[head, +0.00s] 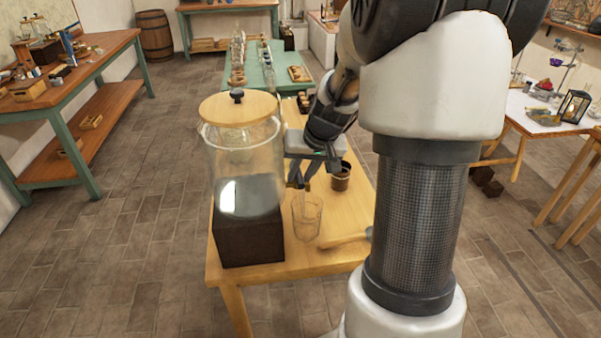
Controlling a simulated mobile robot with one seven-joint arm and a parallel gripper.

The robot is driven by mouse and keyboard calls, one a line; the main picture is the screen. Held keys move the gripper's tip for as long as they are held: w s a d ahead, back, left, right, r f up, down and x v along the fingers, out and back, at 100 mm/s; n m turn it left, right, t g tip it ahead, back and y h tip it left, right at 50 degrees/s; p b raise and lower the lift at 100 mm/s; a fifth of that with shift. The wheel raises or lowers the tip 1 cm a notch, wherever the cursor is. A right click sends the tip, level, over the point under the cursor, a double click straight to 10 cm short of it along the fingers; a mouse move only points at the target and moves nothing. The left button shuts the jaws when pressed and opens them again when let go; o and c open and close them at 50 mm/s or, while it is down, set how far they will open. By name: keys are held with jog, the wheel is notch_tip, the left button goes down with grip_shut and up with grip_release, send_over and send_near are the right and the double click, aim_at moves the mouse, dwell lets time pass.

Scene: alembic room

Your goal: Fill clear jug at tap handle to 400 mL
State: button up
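A large glass dispenser (243,165) with a wooden lid stands on a dark block at the near left of the wooden table; clear liquid fills its lower part. A small clear jug (307,218) stands upright on the table just right of the block and looks empty. My gripper (299,184) points down beside the dispenser's right side, above the jug. A small brownish piece, perhaps the tap handle (306,185), shows at the fingertips. I cannot tell whether the fingers touch it or how far apart they are. The tap's spout is not clearly visible.
A dark cup (340,177) stands behind the jug to the right. A wooden-handled tool (345,240) lies at the table's near right, partly hidden by my arm. A green table (262,75) with glassware stands behind. Open tiled floor lies to the left.

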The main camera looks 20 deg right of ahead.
grip_shut()
jog(key=shift+d+f+n+b, duration=0.2)
jog(key=shift+n+b, duration=0.3)
jog(key=shift+b, duration=0.45)
jog(key=shift+d+y, duration=0.1)
jog(key=shift+y, duration=0.2)
jog(key=shift+d+r+n+b, duration=0.1)
jog(key=shift+r+n+b, duration=0.05)
jog(key=shift+n+b, duration=0.45)
jog(key=shift+a+r+m+p, duration=0.15)
jog(key=shift+a+m+p, duration=0.15)
jog(key=shift+m, duration=0.1)
jog(key=shift+a+m+h+p, duration=0.1)
jog(key=shift+m+h+p, duration=0.3)
jog(key=shift+m, duration=0.4)
